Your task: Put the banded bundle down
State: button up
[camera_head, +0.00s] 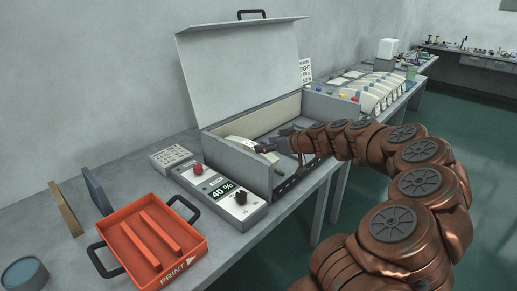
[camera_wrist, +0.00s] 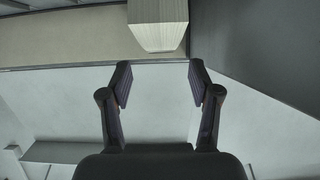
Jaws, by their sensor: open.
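My gripper (camera_head: 270,146) is inside the open grey box (camera_head: 237,167) on the bench. In the wrist view its two fingers (camera_wrist: 160,84) are spread with nothing between them. A pale block with a finely lined side (camera_wrist: 158,24), which looks like the bundle, stands just beyond the fingertips, apart from them. No band is visible on it, and its top end is cut off by the picture edge. In the head view a pale piece (camera_head: 238,142) shows in the box beside my gripper, partly hidden by it; I cannot tell if it is the bundle.
The box's lid (camera_head: 240,70) stands raised at the back. A control panel (camera_head: 222,190) reading 40 % is in front of the box. An orange tray (camera_head: 190,243) marked PRINT sits at the near left. A rack of pale curved pieces (camera_head: 378,92) stands to the right.

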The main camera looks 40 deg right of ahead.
jog(key=shift+v, duration=1.65)
